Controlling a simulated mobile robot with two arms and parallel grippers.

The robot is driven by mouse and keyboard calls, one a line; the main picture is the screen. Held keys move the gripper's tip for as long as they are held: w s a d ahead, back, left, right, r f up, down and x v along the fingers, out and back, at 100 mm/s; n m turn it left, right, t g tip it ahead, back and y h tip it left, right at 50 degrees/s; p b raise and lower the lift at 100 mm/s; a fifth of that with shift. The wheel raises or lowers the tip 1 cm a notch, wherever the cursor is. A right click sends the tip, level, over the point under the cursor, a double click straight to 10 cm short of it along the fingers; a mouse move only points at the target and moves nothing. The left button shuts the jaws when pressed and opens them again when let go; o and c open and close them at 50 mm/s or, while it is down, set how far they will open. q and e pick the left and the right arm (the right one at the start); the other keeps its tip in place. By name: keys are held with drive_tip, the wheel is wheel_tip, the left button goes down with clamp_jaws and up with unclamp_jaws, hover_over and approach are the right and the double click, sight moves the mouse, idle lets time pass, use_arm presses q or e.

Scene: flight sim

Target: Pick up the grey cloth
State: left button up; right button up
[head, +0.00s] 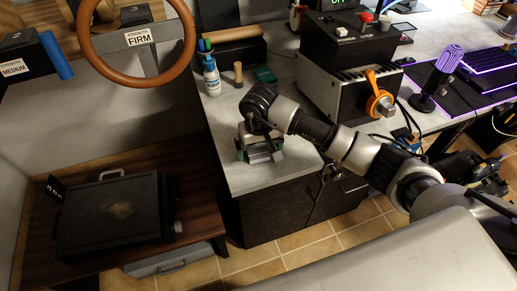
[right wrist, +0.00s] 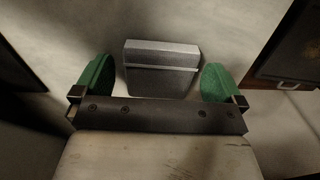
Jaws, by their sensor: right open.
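A dark grey, block-shaped thing (right wrist: 160,82) with a paler top band lies on the light worktop in the right wrist view. It looks like the folded grey cloth, though its fabric texture is not clear. My right gripper (right wrist: 158,88) is open, with one green finger pad on each side of it and a gap at both sides. In the head view, my right gripper (head: 262,154) is low over the front left corner of the worktop. There the gripper mostly hides the cloth. My left gripper is not in view.
The worktop (head: 222,120) ends just left of and in front of my gripper. Behind stand a white spray bottle (head: 211,76), a wooden peg (head: 238,74) and a green item (head: 264,74). A power-stop machine (head: 340,75) with an orange handle stands to the right.

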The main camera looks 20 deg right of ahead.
sight(259, 149)
drive_tip(key=c, duration=0.9)
drive_tip(key=shift+r, duration=0.1)
drive_tip(key=shift+r, duration=0.45)
wheel_tip(259, 149, up, 3)
drive_tip(key=shift+w, duration=0.1)
drive_tip(key=s+d+r, duration=0.2)
drive_tip(key=s+d+r+b, duration=0.1)
drive_tip(key=s+d+r, duration=0.1)
drive_tip(key=s+d, duration=0.1)
drive_tip(key=s+d+r, duration=0.3)
drive_tip(key=shift+s+d, duration=0.15)
drive_tip(key=shift+s, duration=0.05)
